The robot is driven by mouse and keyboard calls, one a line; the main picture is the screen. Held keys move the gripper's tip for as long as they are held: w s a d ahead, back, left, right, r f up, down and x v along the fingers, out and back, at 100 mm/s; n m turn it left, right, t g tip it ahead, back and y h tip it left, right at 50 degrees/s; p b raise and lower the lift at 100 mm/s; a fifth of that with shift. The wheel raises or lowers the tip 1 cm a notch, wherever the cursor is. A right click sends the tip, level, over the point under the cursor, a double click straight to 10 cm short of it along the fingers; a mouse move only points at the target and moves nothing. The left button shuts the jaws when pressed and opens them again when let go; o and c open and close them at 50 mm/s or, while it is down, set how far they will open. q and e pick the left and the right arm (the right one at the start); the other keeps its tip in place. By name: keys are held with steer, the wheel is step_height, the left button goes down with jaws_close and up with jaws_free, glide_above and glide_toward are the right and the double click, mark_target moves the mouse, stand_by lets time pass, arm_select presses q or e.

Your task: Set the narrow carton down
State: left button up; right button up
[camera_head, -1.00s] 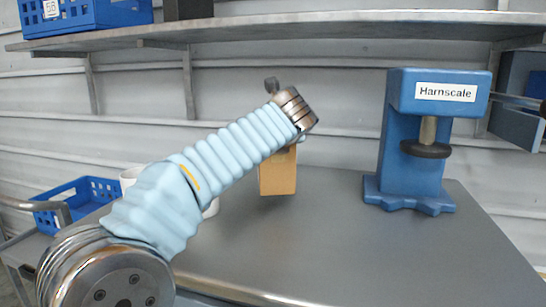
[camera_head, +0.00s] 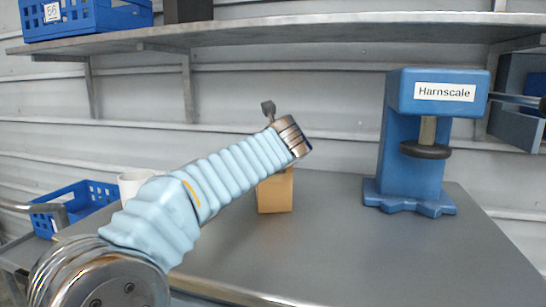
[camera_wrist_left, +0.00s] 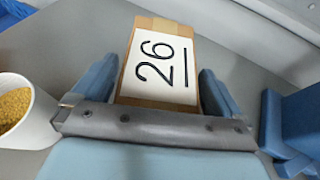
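The narrow carton (camera_head: 275,193) is a tan box standing upright at the middle of the grey table, partly behind my left forearm. In the left wrist view the carton (camera_wrist_left: 160,63) shows its white label with an underlined 26. My left gripper (camera_wrist_left: 160,85) has one finger on each side of it, close against its sides, and appears shut on it. The carton's bottom is at or just above the table top; I cannot tell contact for sure. My right gripper is not in view.
A white cup (camera_wrist_left: 15,112) of yellow grains stands left of the carton. A blue Harnscale press (camera_head: 410,150) stands to the right. A blue basket (camera_head: 72,205) is at far left. A shelf (camera_head: 300,27) runs above. The table (camera_head: 330,245) is clear in front and between carton and press.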

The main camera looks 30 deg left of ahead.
arm_select(q)
steer(key=b+v, duration=0.2)
steer(key=v, duration=1)
steer(key=shift+r, duration=0.1)
